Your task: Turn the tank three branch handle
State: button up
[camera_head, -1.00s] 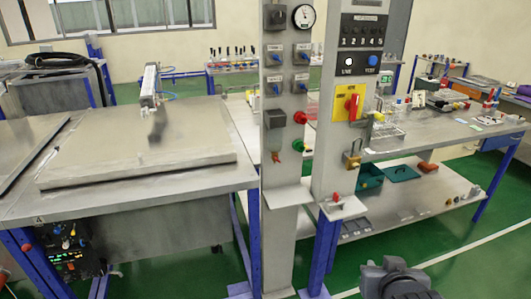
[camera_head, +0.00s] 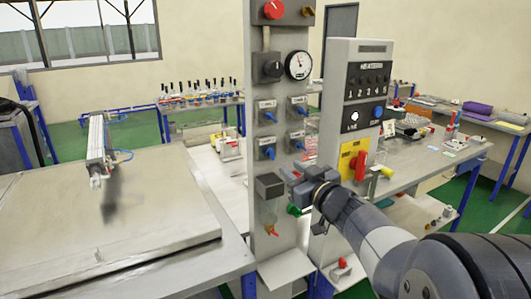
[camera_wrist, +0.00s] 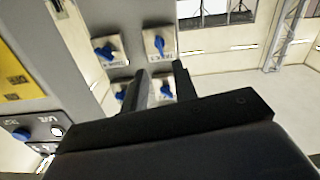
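Four blue branch handles sit on small pale plates on the grey upright panel (camera_head: 259,200): upper left (camera_head: 269,115), upper right (camera_head: 301,108), lower left (camera_head: 268,152) and lower right (camera_head: 299,142). My gripper (camera_head: 288,178) is just below the lower right handle in the head view. In the wrist view my gripper's fingers (camera_wrist: 160,76) are apart with nothing held, and handles show above (camera_wrist: 158,45) and partly behind them (camera_wrist: 165,91).
A dark box (camera_head: 269,186) and a green knob (camera_head: 294,210) are close to my gripper. A pressure gauge (camera_head: 298,65) is above the handles. A second panel with a red handle on a yellow plate (camera_head: 347,164) stands to the right. A steel worktable (camera_head: 130,226) is at left.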

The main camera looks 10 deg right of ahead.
aim_at(273, 155)
jog(key=p+x, duration=0.1)
jog(key=x, duration=0.8)
jog(key=shift+w+a+f, duration=0.1)
jog(key=shift+w, duration=0.15)
jog(key=shift+c, duration=0.2)
grip_shut()
